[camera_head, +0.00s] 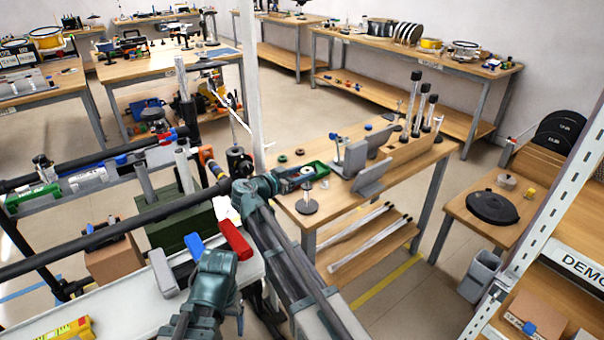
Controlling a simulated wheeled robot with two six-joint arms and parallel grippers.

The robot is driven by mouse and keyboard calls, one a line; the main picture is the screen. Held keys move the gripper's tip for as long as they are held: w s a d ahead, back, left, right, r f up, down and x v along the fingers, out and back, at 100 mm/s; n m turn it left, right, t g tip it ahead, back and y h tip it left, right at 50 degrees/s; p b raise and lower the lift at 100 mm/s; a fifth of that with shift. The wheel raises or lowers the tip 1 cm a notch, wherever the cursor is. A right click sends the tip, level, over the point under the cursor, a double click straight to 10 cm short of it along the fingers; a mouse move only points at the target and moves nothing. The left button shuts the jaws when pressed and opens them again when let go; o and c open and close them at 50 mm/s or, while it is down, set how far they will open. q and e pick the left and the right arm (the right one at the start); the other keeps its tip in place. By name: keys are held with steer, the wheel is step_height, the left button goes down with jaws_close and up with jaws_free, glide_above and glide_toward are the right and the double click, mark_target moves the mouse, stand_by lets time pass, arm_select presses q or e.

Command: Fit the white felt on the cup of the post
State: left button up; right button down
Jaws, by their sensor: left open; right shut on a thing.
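The gripper partly hides the post's cup, so I cannot tell whether felt and cup touch. My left gripper (212,258) is open, low over the white surface at the left, far from the post. Its fingers are hard to make out.
Grey angled plates (372,180) and a wooden rack (405,143) of upright tubes stand to the right. Red (235,239) and grey (163,272) blocks are near my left gripper. The table's front right is clear.

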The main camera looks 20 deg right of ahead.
arm_select(q)
steer(key=shift+f+b, duration=1.45)
steer(key=shift+f, duration=0.25)
arm_select(e)
steer(key=shift+f, duration=1.7)
steer(key=shift+c, duration=1.3)
jaws_free()
